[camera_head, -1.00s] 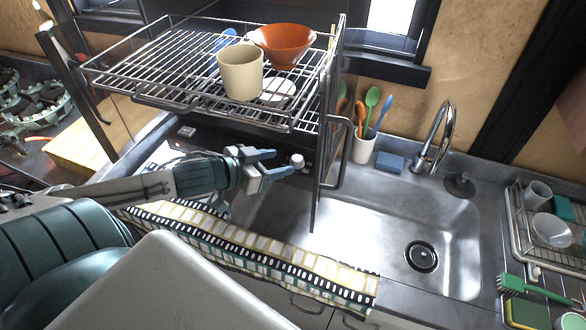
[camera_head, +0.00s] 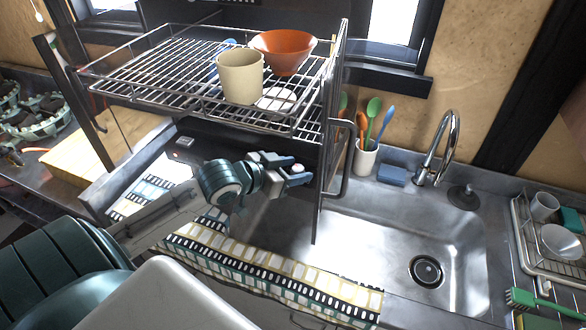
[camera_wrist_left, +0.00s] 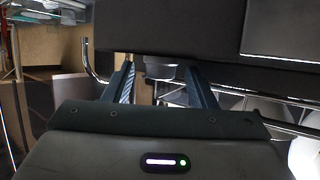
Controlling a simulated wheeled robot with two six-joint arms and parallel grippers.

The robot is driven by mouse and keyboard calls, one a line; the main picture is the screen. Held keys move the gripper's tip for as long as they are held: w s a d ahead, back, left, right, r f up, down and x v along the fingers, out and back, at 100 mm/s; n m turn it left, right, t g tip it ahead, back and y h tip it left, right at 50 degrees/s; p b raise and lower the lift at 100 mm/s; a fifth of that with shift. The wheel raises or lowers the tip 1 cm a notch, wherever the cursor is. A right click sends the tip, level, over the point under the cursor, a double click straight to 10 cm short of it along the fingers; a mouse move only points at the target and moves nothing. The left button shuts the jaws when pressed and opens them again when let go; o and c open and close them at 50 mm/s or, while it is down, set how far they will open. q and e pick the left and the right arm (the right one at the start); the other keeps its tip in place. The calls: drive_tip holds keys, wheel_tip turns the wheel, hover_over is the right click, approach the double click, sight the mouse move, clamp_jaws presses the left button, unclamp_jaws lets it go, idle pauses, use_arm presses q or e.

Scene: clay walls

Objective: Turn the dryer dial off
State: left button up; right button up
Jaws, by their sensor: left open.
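The dish dryer is a tall wire rack (camera_head: 160,72) with a dark panel (camera_head: 215,140) below it, at the left end of the sink. Its dial (camera_head: 298,168) is a small pale knob at the panel's right part. In the left wrist view the dial (camera_wrist_left: 160,72) is a short round knob below the dark panel (camera_wrist_left: 170,28). My left gripper (camera_head: 296,171) is open, with its fingers to either side of the dial; I cannot tell whether they touch it. In the left wrist view the gripper (camera_wrist_left: 163,82) has one finger on each side. My right gripper is not in view.
A beige cup (camera_head: 241,78) and an orange bowl (camera_head: 283,52) stand on the rack above the gripper. A metal side frame (camera_head: 340,165) is close to its right. The sink (camera_head: 380,235) and a patterned towel (camera_head: 270,278) lie to the right and below.

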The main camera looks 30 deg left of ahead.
use_arm(q)
drive_tip(key=c, duration=0.9)
drive_tip(key=shift+d+r+n+y+p, duration=0.1)
drive_tip(key=shift+r+n+y+p, duration=0.1)
drive_tip(key=shift+n+y+p, duration=0.45)
drive_tip(key=shift+c, duration=0.2)
drive_tip(key=n+y+p, duration=0.2)
drive_tip(key=shift+d+t+y+p, duration=0.2)
drive_tip(key=shift+t+y+p, duration=0.1)
drive_tip(key=shift+y+p, duration=0.1)
drive_tip(key=n+y+p, duration=0.1)
drive_tip(key=n+y, duration=0.1)
drive_tip(key=shift+d+n+y, duration=0.15)
drive_tip(key=shift+n+y, duration=0.1)
drive_tip(key=shift+y, duration=0.1)
drive_tip(key=shift+f+n+y+p, duration=0.1)
drive_tip(key=shift+n+y+p, duration=0.35)
drive_tip(key=shift+n+y, duration=0.25)
drive_tip(key=shift+n+g+y, duration=0.3)
drive_tip(key=shift+g+y, duration=0.1)
drive_tip(key=o, duration=0.9)
